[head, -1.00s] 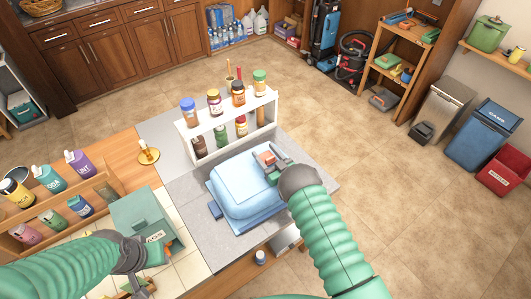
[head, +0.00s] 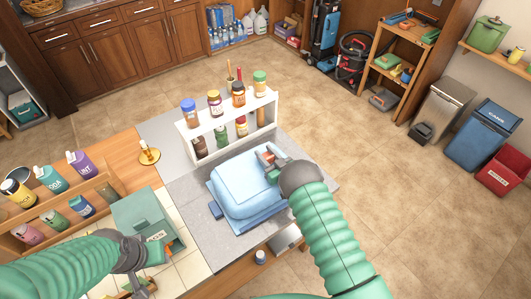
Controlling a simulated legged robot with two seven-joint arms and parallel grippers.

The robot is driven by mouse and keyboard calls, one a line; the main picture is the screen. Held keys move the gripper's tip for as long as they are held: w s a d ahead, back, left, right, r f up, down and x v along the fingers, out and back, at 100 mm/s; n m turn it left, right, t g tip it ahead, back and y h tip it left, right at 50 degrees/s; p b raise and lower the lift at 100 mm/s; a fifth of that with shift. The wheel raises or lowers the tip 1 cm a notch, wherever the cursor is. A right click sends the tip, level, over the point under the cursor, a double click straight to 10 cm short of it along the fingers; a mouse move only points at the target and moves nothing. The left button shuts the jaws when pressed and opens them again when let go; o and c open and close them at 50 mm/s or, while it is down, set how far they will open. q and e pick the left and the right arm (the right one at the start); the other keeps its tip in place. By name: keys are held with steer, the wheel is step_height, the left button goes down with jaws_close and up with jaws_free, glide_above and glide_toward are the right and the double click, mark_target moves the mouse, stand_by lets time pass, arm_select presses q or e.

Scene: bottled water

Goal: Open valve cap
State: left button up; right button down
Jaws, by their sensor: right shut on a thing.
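A pale blue water container (head: 243,188) lies on the grey counter at the centre of the head view. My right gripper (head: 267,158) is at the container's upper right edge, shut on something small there. That is where the valve cap sits, but the fingers hide it and its outline is not clear. My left gripper (head: 146,272) is at the lower left, over the pale tiles and beside a green box, away from the container. Its fingers are small and partly hidden, so its opening is unclear.
A white rack (head: 187,137) with several jars stands close behind the container. A green box (head: 140,212) and a wooden rack (head: 100,183) of several bottles are at the left.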

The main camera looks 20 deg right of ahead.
steer(key=g+p, duration=0.1)
steer(key=r+g+p, duration=0.1)
steer(key=w+g+h+p, duration=0.1)
steer(key=shift+a+r+g, duration=0.15)
steer(key=shift+r+g, duration=0.1)
steer(key=shift+g, duration=0.15)
steer(key=g+p, duration=0.1)
steer(key=w+g+h+p, duration=0.1)
steer(key=p, duration=0.1)
steer(key=shift+r, duration=0.15)
steer(key=shift+w+f+g+p, duration=0.2)
steer(key=shift+g+p, duration=0.2)
steer(key=shift+g, duration=0.5)
steer(key=shift+w+f+g+h, duration=0.2)
steer(key=shift+g+h, duration=0.1)
steer(key=shift+g, duration=0.2)
steer(key=shift+w+a+f+g+b, duration=0.1)
steer(key=shift+f+g+b, duration=0.15)
steer(key=shift+g+b, duration=0.35)
steer(key=g+b, duration=0.1)
steer(key=b, duration=0.3)
steer(key=g+h+b, duration=0.1)
steer(key=b, duration=0.2)
steer(key=shift+w+a+f+g, duration=0.3)
steer(key=shift+w, duration=0.05)
steer(key=shift+r+g+b, duration=0.2)
steer(key=shift+g+b, duration=0.3)
steer(key=shift+b, duration=0.3)
